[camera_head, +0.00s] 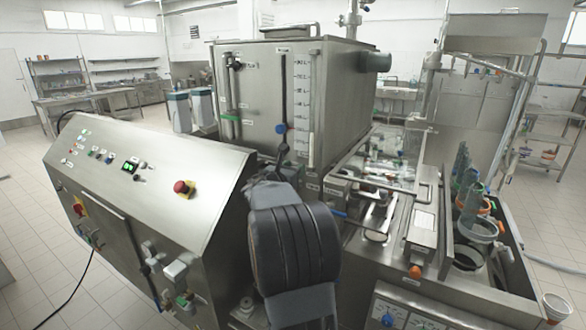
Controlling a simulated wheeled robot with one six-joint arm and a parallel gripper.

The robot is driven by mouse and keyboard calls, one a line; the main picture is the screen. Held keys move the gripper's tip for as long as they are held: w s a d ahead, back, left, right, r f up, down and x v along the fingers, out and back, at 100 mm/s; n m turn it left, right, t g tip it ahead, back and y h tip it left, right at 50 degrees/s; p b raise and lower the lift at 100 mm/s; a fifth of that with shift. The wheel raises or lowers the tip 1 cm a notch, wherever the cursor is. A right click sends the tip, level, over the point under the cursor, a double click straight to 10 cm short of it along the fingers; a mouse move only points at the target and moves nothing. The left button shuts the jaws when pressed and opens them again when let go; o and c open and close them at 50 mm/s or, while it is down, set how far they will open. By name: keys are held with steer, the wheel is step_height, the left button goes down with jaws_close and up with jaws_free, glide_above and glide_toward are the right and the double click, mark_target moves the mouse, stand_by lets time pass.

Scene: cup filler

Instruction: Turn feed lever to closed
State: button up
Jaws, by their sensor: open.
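A large steel tank (258,75) stands in the middle of the view. A dark upright bar with a blue knob (281,128) is on its front. A green-handled lever (230,117) hangs at the tank's left side. The labels are too small to read, so I cannot tell which one is the feed lever. My gripper (281,150) is at the tank front, just below the blue knob. It is open, and nothing shows held in it. My own dark arm hides part of it and the lower tank front. I cannot tell whether it touches the bar.
A sloped control panel (150,150) with a red stop button (184,188) stands at the left, close to my arm. Tiled floor is free at the far left.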

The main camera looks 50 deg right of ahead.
stand_by(0.3)
jaws_close()
stand_by(0.4)
